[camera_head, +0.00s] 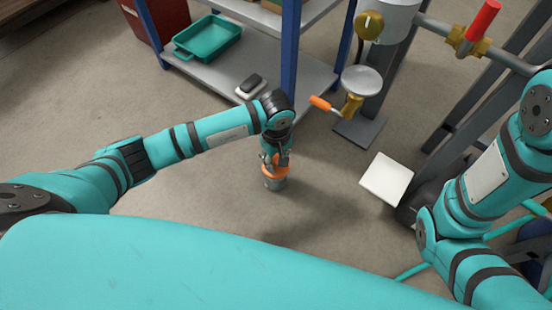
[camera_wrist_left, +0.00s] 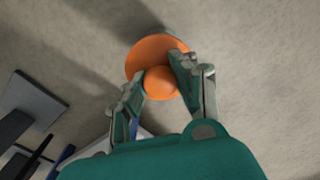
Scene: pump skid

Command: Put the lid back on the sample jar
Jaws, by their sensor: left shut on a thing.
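My left gripper (camera_head: 275,158) points down near the middle of the head view. It is shut on the round knob of the orange lid (camera_head: 274,172). In the left wrist view the lid (camera_wrist_left: 146,53) shows as a flat orange disc, with its ball-shaped knob (camera_wrist_left: 161,83) between the two fingers of the left gripper (camera_wrist_left: 160,76). A small greyish cylinder, which looks like the sample jar (camera_head: 275,184), shows directly under the lid in the head view. I cannot tell whether the lid is seated on it. My right gripper is out of view.
A blue-framed grey shelf (camera_head: 215,70) holds a teal tray (camera_head: 207,38) and a small dark object (camera_head: 251,85). An orange-handled valve (camera_head: 336,104) and a red-handled valve (camera_head: 483,20) stand on pipework. A white square panel (camera_head: 386,180) lies right of the gripper.

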